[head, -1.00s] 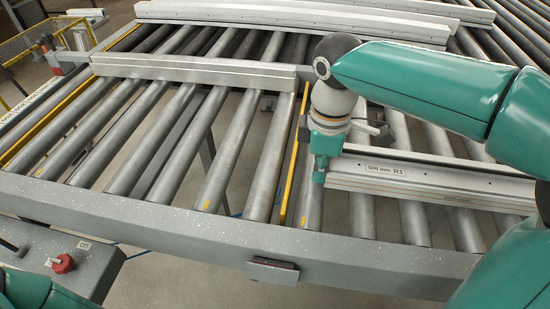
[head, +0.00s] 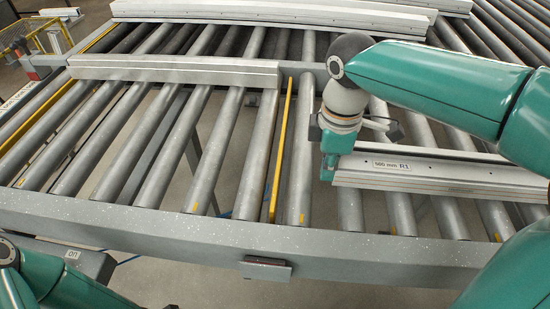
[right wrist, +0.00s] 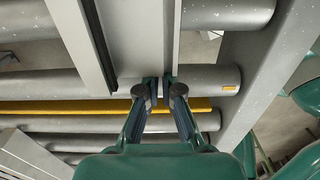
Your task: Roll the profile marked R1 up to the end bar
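The profile marked R1 (head: 430,178) is a long pale grey bar lying across the rollers at the right of the head view; its right end is hidden behind my arm. Its label reads 500 mm R1. My right gripper (head: 328,166) is at its left end. In the right wrist view, the fingers (right wrist: 160,90) are close together at the near end of the profile (right wrist: 140,35) and look closed on a narrow part of it. I cannot tell which bar is the end bar. My left arm shows at the bottom left, without its gripper.
Another grey profile (head: 175,70) lies across the rollers on the left. More profiles (head: 280,14) lie at the back. A yellow strip (head: 280,150) runs between rollers, left of R1. A grey frame beam (head: 150,225) borders the front. Bare rollers lie between the yellow strip and R1.

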